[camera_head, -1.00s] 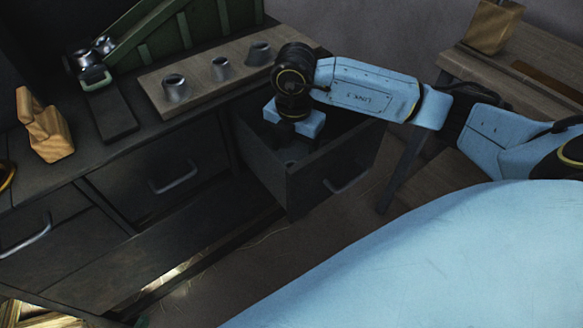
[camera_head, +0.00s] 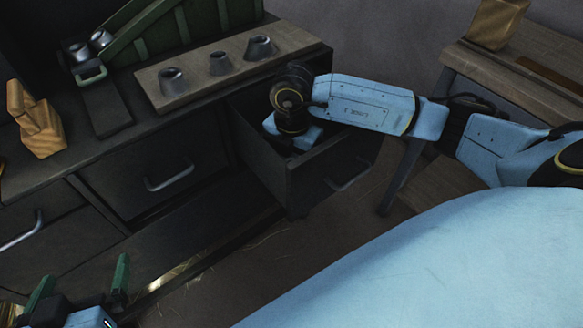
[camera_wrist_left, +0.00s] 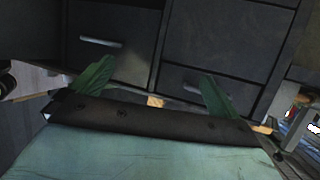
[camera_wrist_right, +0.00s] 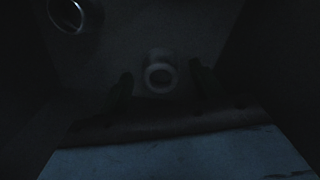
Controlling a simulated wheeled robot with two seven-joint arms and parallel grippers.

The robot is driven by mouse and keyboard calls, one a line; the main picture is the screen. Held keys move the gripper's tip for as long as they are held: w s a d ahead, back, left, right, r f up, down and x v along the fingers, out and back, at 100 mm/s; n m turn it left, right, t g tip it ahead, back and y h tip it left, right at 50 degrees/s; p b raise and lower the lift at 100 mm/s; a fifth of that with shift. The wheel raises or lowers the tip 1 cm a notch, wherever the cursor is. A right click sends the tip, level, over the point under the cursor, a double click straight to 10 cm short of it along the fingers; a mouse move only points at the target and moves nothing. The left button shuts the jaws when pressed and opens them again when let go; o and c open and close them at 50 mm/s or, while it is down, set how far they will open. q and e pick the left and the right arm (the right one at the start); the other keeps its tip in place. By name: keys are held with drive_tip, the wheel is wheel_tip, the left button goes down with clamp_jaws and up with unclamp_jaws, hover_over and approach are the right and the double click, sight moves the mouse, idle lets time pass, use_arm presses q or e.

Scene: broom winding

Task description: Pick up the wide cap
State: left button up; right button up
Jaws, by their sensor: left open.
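A pale ring-shaped cap (camera_wrist_right: 160,76) lies on the dark drawer floor in the right wrist view. A second round metal piece (camera_wrist_right: 68,14) lies at the upper left there. I cannot tell for sure which is the wide cap. My right gripper (camera_wrist_right: 162,82) is down inside the open drawer, its fingers apart on either side of the pale cap with gaps visible. In the head view its fingers are hidden by the drawer wall. My left gripper (camera_head: 83,270) is open and empty at the lower left, green fingers spread, facing the cabinet fronts in the left wrist view (camera_wrist_left: 158,72).
The open drawer (camera_head: 325,172) has walls close around my right gripper. A wooden board (camera_head: 205,78) with three metal cones stands on the counter above. A wooden block (camera_head: 38,122) and a green rack (camera_head: 185,22) stand farther left. A wooden bench is at right.

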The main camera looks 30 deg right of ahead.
drive_tip(key=c, duration=0.9)
drive_tip(key=shift+r, duration=0.15)
